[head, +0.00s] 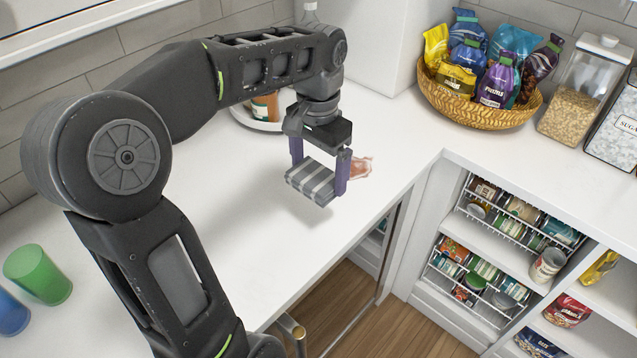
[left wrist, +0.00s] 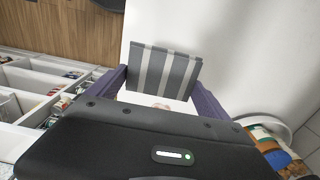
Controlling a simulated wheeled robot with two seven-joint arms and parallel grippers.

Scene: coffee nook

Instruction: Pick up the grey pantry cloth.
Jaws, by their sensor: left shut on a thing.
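The grey pantry cloth (head: 312,182) is a folded grey block with pale stripes. My left gripper (head: 320,176) is shut on it, with one purple finger on each side. The cloth appears to be held above the white counter, with a soft shadow below it. In the left wrist view the cloth (left wrist: 162,72) sits between the purple fingers of my left gripper (left wrist: 160,88). My right gripper is in neither view.
A pinkish item (head: 361,168) lies on the counter (head: 240,200) just behind the gripper. A tray with jars (head: 264,107) stands behind my arm. A basket (head: 480,112) of bags is at the back right. Green (head: 40,274) and blue cups (head: 10,315) stand at the left.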

